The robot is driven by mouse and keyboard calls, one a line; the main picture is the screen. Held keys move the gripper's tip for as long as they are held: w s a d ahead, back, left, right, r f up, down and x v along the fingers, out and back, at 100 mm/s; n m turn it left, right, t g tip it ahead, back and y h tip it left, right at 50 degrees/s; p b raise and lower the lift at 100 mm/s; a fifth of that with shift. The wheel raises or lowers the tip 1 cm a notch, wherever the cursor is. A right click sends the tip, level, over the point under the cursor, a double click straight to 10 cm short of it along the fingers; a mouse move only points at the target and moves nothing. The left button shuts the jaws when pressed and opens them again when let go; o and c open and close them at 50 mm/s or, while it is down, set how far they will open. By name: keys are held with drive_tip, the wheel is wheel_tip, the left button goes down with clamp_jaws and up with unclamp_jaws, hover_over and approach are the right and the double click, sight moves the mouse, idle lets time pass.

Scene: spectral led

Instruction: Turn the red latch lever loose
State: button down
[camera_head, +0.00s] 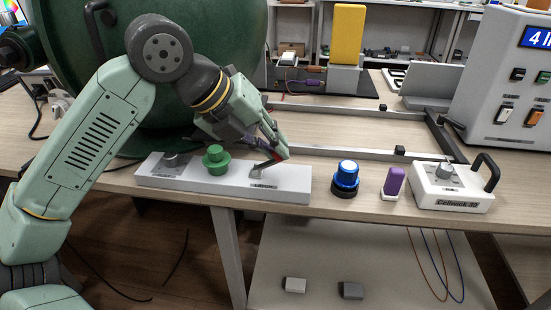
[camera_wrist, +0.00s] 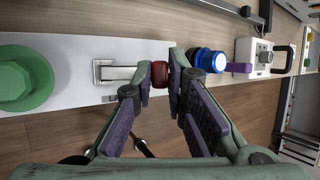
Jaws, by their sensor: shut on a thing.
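The red latch lever has a metal arm (camera_wrist: 117,73) on the right end of the white panel (camera_wrist: 80,50) and a red knob (camera_wrist: 159,75) at its end. In the head view the lever's metal arm (camera_head: 262,168) rises to the right from its mount, with the knob mostly hidden by the fingers. My gripper (camera_head: 277,150) reaches down to it from the upper left. In the wrist view my gripper (camera_wrist: 160,78) has its purple-padded fingertips on both sides of the red knob, shut on it.
A green knob (camera_head: 215,158) and a grey knob (camera_head: 171,159) stand left of the lever on the panel. A blue button (camera_head: 347,174), purple block (camera_head: 394,181) and white box (camera_head: 452,190) stand to the right. The table's front edge is close below the panel.

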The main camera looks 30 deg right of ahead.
drive_tip(key=shift+w+a+r+n+g+h+b, duration=0.1)
drive_tip(key=shift+w+a+n+g+h+b, duration=0.1)
drive_tip(key=shift+a+g+h+b, duration=0.3)
drive_tip(key=shift+w+a+r+n+g+h+b, duration=0.15)
drive_tip(key=shift+w+h+b, duration=0.1)
drive_tip(key=shift+h, duration=0.45)
drive_tip(key=shift+w+a+n+g+h+b, duration=0.15)
drive_tip(key=shift+w+a+g+h+b, duration=0.1)
drive_tip(key=shift+a+h+b, duration=0.25)
drive_tip(key=shift+d, duration=0.15)
drive_tip(key=c, duration=1.6)
unclamp_jaws()
drive_tip(key=shift+r, duration=0.1)
drive_tip(key=v, duration=1.2)
drive_tip(key=shift+c, duration=0.5)
